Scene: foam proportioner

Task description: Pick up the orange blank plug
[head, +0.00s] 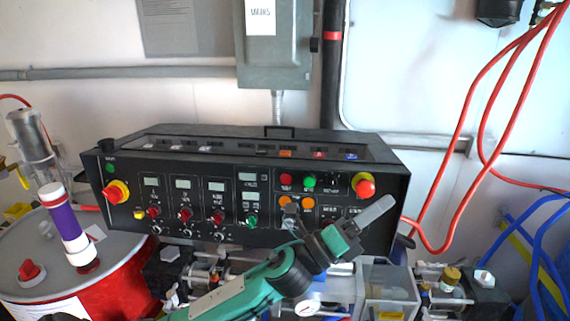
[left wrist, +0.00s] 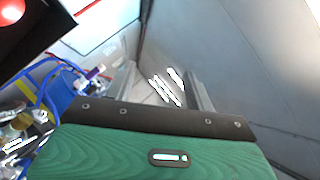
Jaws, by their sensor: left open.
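A small orange piece (head: 286,153) sits on the sloped top strip of the black control console, left of a red piece (head: 319,154) and a blue piece (head: 351,156). It may be the orange blank plug, but it is too small to be sure. My left gripper (head: 340,206) is in front of the console's lower right face, below that strip and apart from the orange piece. Its fingers are spread and empty. In the left wrist view the gripper (left wrist: 161,82) shows nothing between its fingers. My right gripper is not in view.
The black console (head: 120,210) carries knobs, displays and two red emergency buttons. A red drum (head: 120,290) stands at left with a purple-banded cylinder (head: 68,225) on it. A clear bin (head: 388,290) and valves are below right. Red hoses (head: 470,170) hang at right.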

